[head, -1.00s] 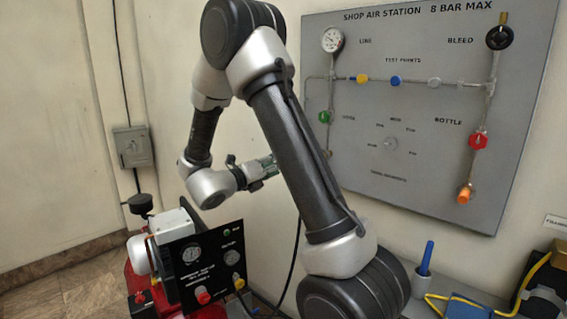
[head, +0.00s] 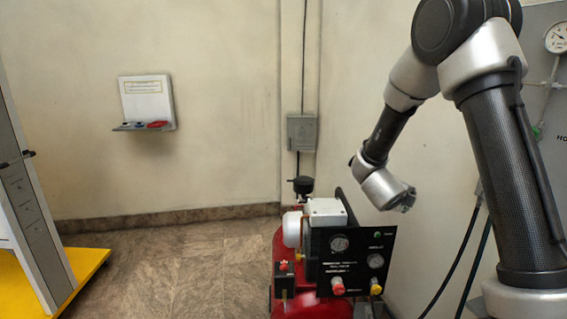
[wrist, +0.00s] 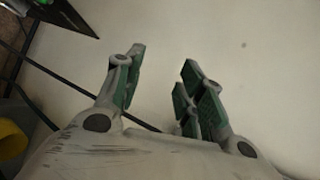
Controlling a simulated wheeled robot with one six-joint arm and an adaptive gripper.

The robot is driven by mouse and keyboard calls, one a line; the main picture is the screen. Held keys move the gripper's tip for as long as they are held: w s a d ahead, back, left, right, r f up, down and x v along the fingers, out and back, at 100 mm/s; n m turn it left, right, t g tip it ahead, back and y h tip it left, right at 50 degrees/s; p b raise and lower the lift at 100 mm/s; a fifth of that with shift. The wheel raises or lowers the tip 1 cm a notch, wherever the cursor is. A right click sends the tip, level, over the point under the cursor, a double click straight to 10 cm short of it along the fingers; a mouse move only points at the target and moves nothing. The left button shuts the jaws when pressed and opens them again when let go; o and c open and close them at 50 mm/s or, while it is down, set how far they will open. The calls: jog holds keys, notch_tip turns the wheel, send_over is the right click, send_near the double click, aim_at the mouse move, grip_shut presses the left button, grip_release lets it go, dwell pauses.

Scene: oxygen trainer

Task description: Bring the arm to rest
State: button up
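My gripper (head: 407,199) is at the end of my bent arm, in front of the bare wall and above right of the red compressor in the head view. It is small and partly foreshortened there. In the wrist view my gripper (wrist: 157,85) shows two green-padded fingers standing apart with an empty gap between them. Only pale wall shows beyond the fingertips. My arm (head: 505,150) is raised and folded, with the elbow at the top of the head view.
The red compressor (head: 290,255) with its black control panel (head: 357,262) stands below the gripper. A grey wall box (head: 302,132) and a small shelf (head: 147,103) hang on the wall. A yellow-based stand (head: 90,268) is at left. Dark hoses (head: 455,270) hang near my arm. Floor between is clear.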

jog(key=s+a+n+g+y, duration=0.2)
jog(key=s+a+n+y, duration=0.3)
jog(key=a+n+y, duration=0.6)
jog(key=s+a+r+n+g, duration=0.1)
jog(key=s+r+n+g, duration=0.3)
jog(key=s+n, duration=0.75)
jog(key=s+d+r+n+h, duration=0.1)
jog(key=s+d+r, duration=0.3)
jog(key=s, duration=0.5)
jog(key=s+d+r+n+h, duration=0.1)
jog(key=s+d+r+n, duration=0.3)
jog(key=s+r, duration=0.3)
jog(key=s+d, duration=0.1)
jog(key=s, duration=0.1)
jog(key=shift+s+r+t+h, duration=0.3)
jog(key=shift+s+t, duration=0.05)
jog(key=shift+t, duration=0.05)
jog(key=shift+o, duration=0.3)
jog(key=shift+d, duration=0.1)
